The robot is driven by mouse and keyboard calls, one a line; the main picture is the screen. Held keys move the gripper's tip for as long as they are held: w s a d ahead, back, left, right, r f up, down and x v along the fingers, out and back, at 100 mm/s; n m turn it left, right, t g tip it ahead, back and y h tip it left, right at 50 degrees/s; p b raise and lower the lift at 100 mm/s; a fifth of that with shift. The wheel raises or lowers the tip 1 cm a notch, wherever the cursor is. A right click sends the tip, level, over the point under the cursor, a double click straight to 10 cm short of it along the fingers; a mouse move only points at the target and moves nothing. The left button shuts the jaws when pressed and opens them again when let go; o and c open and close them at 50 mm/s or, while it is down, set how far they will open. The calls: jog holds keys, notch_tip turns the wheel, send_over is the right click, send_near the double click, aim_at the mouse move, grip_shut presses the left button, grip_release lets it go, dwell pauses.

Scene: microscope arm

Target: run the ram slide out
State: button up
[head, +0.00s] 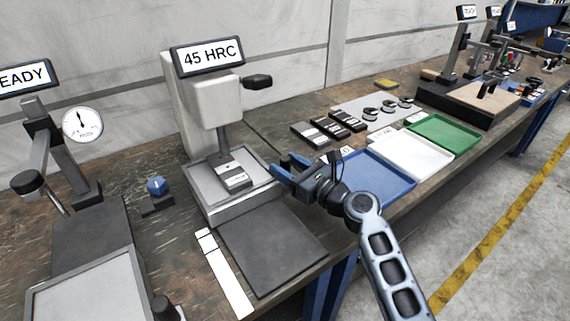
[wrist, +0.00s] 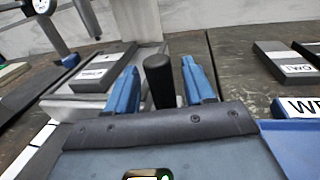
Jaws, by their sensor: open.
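The grey metal slide (head: 205,190) sits under the tester head, with a labelled dark block (head: 232,177) on it. It also shows in the wrist view (wrist: 60,103), left of my gripper. A black upright handle (wrist: 159,80) stands between my two blue fingers in the wrist view, with gaps visible on both sides. In the head view my gripper (head: 279,179) is at the slide's right edge and hides the handle. My gripper (wrist: 163,88) is open.
The tester (head: 204,110) with its 45 HRC display stands behind the slide. A dark mat (head: 270,245) lies in front. A blue tray (head: 375,180), white tray (head: 412,155) and green tray (head: 445,134) are to the right. A gauge stand (head: 60,150) is at left.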

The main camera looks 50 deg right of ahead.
jog(key=shift+w, duration=0.45)
jog(key=shift+c, duration=0.3)
grip_shut()
